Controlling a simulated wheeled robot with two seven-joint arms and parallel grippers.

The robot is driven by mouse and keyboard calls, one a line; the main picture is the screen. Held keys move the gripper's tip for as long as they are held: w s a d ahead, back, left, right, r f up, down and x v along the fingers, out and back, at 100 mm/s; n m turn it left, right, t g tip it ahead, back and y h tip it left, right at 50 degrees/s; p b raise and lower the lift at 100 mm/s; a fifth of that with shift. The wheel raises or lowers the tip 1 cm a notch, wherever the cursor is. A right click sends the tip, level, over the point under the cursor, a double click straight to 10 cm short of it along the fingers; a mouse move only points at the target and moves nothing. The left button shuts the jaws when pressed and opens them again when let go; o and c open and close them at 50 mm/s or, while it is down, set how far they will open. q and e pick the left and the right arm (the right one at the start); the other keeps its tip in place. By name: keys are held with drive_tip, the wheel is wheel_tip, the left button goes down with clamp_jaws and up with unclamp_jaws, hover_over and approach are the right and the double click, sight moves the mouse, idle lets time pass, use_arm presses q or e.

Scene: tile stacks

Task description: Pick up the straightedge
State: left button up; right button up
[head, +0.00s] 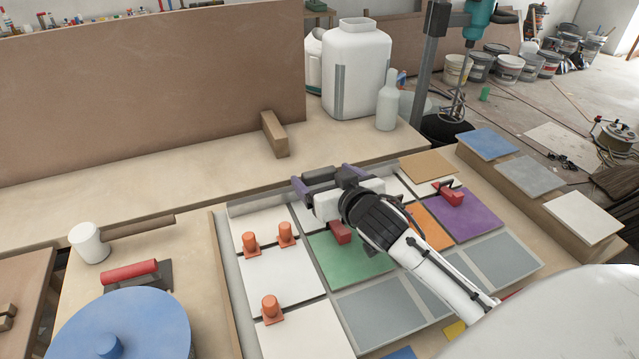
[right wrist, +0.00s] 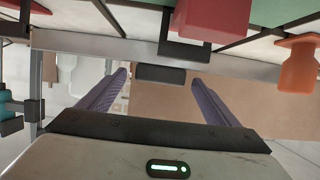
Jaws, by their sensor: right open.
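The straightedge appears to be the long pale grey bar (head: 262,203) along the far edge of the tile layout, with a dark grip block on it. The bar also shows in the right wrist view (right wrist: 90,46), with the dark block (right wrist: 160,75) near its middle. My right gripper (head: 320,173) is over the far edge of the layout. Its purple fingers are open, one to each side of the dark block, and it shows between the fingertips in the right wrist view (right wrist: 159,78). I cannot tell whether they touch it. My arm hides part of the bar. My left gripper is not in view.
Orange clips (head: 270,308) stand on white tiles at the left. A red-handled piece (head: 341,232) sits on the green tile (head: 352,262) close to my right wrist. A wooden block (head: 274,134) and a white jug (head: 356,75) stand behind. A red-handled trowel (head: 130,272) lies left.

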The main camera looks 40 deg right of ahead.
drive_tip(key=shift+w+d+f, duration=0.1)
drive_tip(key=shift+w+f, duration=0.1)
drive_tip(key=shift+w, duration=0.25)
drive_tip(key=shift+r, duration=0.1)
drive_tip(key=c, duration=1.3)
